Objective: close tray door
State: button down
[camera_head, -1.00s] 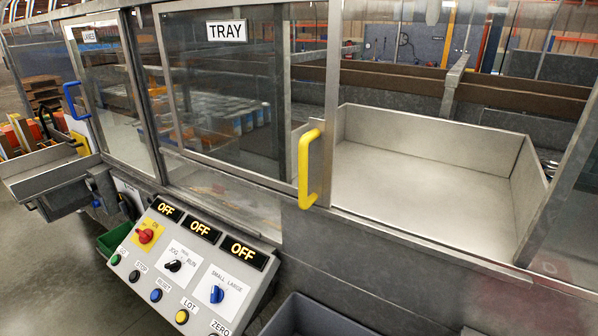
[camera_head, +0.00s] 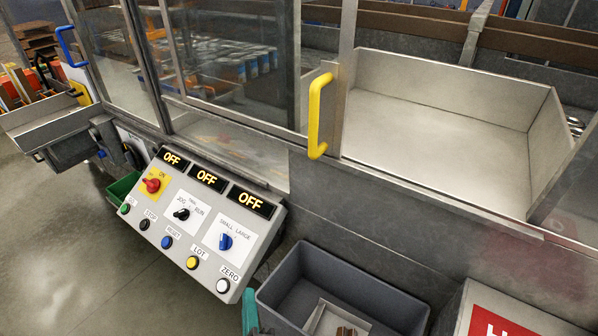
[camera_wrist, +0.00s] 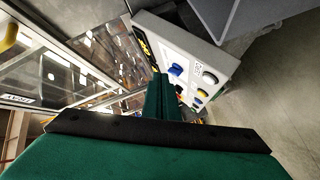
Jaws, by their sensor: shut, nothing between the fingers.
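The tray door is a metal-framed glass panel (camera_head: 232,60) with a yellow upright handle (camera_head: 319,115) on its right edge. It stands to the left of the opening, so the grey metal tray (camera_head: 440,130) on the right is uncovered. In the wrist view the yellow handle (camera_wrist: 10,37) is at the upper left, above the TRAY label (camera_wrist: 20,100). My gripper (camera_wrist: 162,88) has its green fingers together and empty, apart from the handle and pointing toward the control panel. In the head view only a teal piece shows at the bottom edge, probably my gripper.
A sloped control panel (camera_head: 200,215) with knobs, buttons and OFF displays juts out below the door. A dark grey bin (camera_head: 385,300) stands right of it, beside a red-and-white sign (camera_head: 500,325). A second panel at left has a blue handle (camera_head: 70,46). Floor at lower left is clear.

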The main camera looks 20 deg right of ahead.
jog(key=w+d+r+n+h, duration=0.1)
jog(key=w+d+r+h, duration=0.15)
jog(key=w+r, duration=0.4)
jog(key=w+d+r+h, duration=0.2)
jog(key=w+r+h, duration=0.15)
jog(key=r, duration=0.65)
jog(key=d+r+m+g+h, duration=0.2)
jog(key=d+r+g+h, duration=0.15)
jog(key=r, duration=1.35)
jog(key=w+d, duration=0.2)
jog(key=d, duration=0.7)
jog(key=shift+w+m+h, duration=0.2)
jog(key=shift+m+h, duration=0.1)
jog(key=shift+h, duration=0.15)
jog(key=shift+w+f+g, duration=0.1)
jog(key=shift+g, duration=0.15)
